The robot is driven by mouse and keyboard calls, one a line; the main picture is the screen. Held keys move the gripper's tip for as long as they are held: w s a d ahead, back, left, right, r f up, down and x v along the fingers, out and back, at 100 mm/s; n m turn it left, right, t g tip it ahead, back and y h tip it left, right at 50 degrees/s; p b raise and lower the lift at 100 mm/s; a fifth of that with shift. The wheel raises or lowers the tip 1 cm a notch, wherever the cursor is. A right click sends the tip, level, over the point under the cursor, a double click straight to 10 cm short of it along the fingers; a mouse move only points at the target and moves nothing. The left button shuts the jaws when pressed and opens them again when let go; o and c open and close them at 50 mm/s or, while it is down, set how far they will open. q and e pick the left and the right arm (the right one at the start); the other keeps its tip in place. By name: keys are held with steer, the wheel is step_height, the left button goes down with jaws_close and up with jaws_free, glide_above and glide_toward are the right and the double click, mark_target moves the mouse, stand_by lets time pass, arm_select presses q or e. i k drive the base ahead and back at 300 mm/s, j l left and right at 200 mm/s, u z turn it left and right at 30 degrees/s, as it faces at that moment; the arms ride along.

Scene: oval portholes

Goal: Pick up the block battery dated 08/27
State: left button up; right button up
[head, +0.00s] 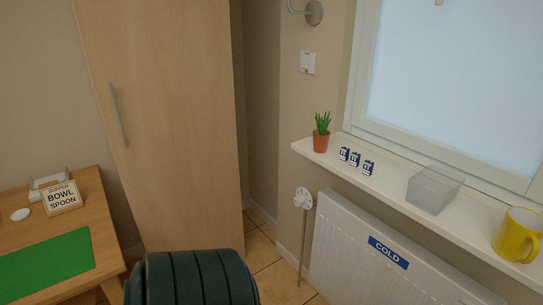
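Three small dark blue and white block batteries stand in a row on the white windowsill: a left one (343,154), a middle one (354,159) and a right one (368,168). Each has a pale label, but the dates are too small to read, so I cannot tell which is 08/27. Neither of my grippers is in the head view.
A potted plant (321,141) stands left of the batteries on the windowsill (398,188). A clear container (434,190) and a yellow mug (517,235) stand to their right. A radiator (345,245) is below. A wooden table (95,210) and tall cabinet (170,110) are left.

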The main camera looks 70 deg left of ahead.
mark_target(355, 157)
steer(key=u, duration=1.55)
